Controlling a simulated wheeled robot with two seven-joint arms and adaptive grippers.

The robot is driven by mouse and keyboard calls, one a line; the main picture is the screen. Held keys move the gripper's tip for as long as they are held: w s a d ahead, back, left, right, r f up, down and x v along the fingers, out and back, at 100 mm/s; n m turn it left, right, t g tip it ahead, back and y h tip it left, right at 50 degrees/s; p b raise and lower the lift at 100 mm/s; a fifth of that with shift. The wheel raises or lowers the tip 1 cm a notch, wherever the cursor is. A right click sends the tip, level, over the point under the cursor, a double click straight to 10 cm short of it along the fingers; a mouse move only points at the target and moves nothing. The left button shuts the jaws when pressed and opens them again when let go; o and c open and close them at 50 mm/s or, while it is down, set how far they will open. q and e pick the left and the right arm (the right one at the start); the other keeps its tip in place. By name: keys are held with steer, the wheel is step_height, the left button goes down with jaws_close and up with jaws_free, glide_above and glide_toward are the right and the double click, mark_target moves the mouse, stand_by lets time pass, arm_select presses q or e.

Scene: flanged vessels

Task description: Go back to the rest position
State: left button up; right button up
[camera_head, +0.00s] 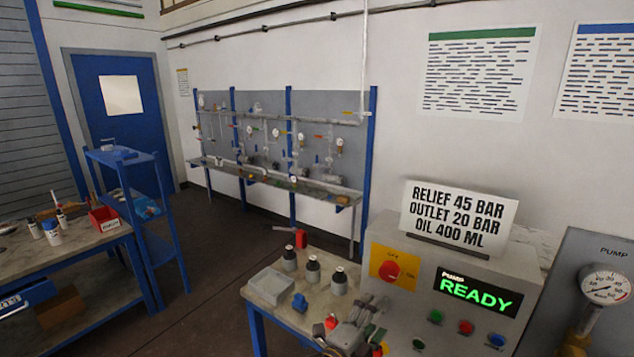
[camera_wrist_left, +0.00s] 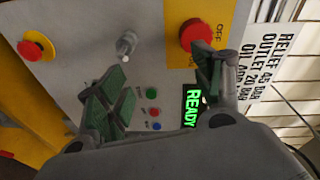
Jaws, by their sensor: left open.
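My left gripper (camera_head: 362,318) is at the bottom of the head view, in front of the lower left of the grey pump control box (camera_head: 455,266). In the left wrist view the left gripper (camera_wrist_left: 165,85) has its two green-padded fingers spread apart with nothing between them. The box face lies beyond the fingertips. It carries a red knob on a yellow plate (camera_head: 389,270), a green "PUMP READY" display (camera_head: 478,293) and green, red and blue buttons. A metal knob (camera_wrist_left: 126,44) and a red mushroom button (camera_wrist_left: 36,47) also show in the wrist view. My right gripper is out of view.
Small dark-topped vessels (camera_head: 313,270), a grey tray (camera_head: 271,285) and a blue part (camera_head: 299,302) sit on the bench left of the box. A sign (camera_head: 458,216) stands on the box. A pressure gauge (camera_head: 605,285) is at right. Floor is clear at left centre.

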arm_select(q)
steer(key=w+a+f+n+y, duration=0.5)
steer(key=w+a+f+n, duration=0.3)
steer(key=w+a+f, duration=0.9)
steer(key=s+a+f+n+g+y+b, duration=0.15)
steer(key=a+f+n, duration=0.25)
steer(key=a+f, duration=0.6)
steer(key=s+a+f+n+g+y, duration=0.1)
steer(key=s+a+f+n+y, duration=0.2)
steer(key=a+f, duration=0.8)
steer(key=s+a+f+n+g+y, duration=0.1)
steer(key=s+a+f+n+g, duration=0.1)
steer(key=s+f, duration=1.05)
steer(key=s+a+f+n+g+y, duration=0.1)
steer(key=s+a+f+n+g, duration=0.15)
steer(key=s+f, duration=1)
steer(key=s+d+f+g+b, duration=0.1)
steer(key=s+f, duration=0.2)
steer(key=s, duration=0.8)
steer(key=s+d+f+n+g, duration=0.1)
steer(key=s+f, duration=0.3)
steer(key=s, duration=0.7)
steer(key=s+d+f+g+b, duration=0.1)
steer(key=s+f+g, duration=0.2)
steer(key=s, duration=0.9)
steer(key=shift+f+n+b, duration=0.3)
steer(key=shift+f+n, duration=0.05)
steer(key=shift+f, duration=0.2)
